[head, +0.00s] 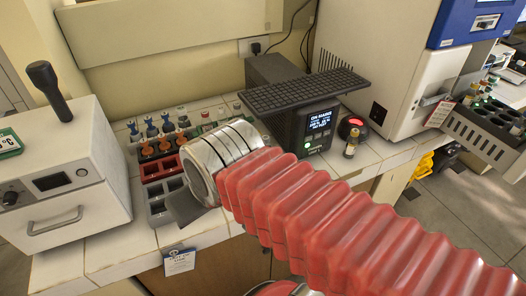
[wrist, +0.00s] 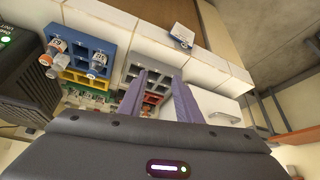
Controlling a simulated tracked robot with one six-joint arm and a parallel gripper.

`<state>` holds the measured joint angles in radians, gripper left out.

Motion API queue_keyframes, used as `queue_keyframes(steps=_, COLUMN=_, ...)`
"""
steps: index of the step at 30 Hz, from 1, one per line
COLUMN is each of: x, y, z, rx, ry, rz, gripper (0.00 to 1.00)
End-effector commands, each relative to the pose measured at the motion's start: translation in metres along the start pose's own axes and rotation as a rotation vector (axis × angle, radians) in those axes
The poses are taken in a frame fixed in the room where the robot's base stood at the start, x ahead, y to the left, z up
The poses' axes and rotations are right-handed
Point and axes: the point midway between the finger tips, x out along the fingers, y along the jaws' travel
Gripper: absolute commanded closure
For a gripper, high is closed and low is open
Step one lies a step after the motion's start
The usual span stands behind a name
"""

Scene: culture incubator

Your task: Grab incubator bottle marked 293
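Small capped bottles stand in racks on the tiled bench; in the head view they include blue-capped ones (head: 150,128) and orange-capped ones (head: 147,150). In the wrist view, labelled bottles (wrist: 57,46) stand at the left in a blue rack, with another (wrist: 98,61) beside them. I cannot read 293 on any label. My gripper (wrist: 159,76) is open and empty, its two purple-grey fingers apart over a grey rack (wrist: 131,62) with empty slots. In the head view my arm hides most of the gripper and part of the racks.
A white box with a handle (head: 75,215) stands left of the racks. A black power unit (head: 318,128) with a keyboard (head: 305,90) on top stands to the right. A lone bottle (head: 352,143) stands beside it. A tag (head: 179,262) hangs at the bench's front edge.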

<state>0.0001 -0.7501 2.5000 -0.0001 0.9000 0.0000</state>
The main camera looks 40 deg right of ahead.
Motion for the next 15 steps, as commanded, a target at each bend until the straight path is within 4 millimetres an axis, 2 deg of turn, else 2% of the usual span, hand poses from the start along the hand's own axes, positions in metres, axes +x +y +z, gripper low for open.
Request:
queue_keyframes(steps=2, x=0.000, y=0.000, z=0.000, rx=0.000, ry=0.000, rz=0.000, gripper=0.67)
queue_keyframes(steps=7, x=0.003, y=0.002, z=0.002, rx=0.022, ry=-0.016, rz=-0.003, gripper=0.56)
queue_keyframes(steps=15, x=0.026, y=0.018, z=0.020, rx=0.218, ry=-0.145, rz=-0.036, gripper=0.56)
